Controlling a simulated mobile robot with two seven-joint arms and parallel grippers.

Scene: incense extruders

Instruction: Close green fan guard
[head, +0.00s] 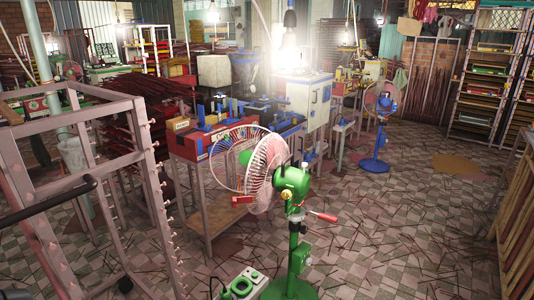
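The green fan (292,185) stands on the floor right of centre, on a green post and round base, with its motor housing toward me. Its wire guard has two parts. The rear guard (264,178) is a pale pink cage fixed at the motor. The front guard (226,158) stands swung out to the left of it, with a visible gap between the rims, so the guard looks open. A red-tipped handle (323,216) sticks out to the right below the motor. Neither of my grippers can be made out.
A grey metal rack (148,185) with pegs fills the left foreground. A work table with a red and blue machine (205,145) stands behind the fan. A blue fan (381,125) stands farther back. Tiled floor to the right is mostly open, with scattered sticks.

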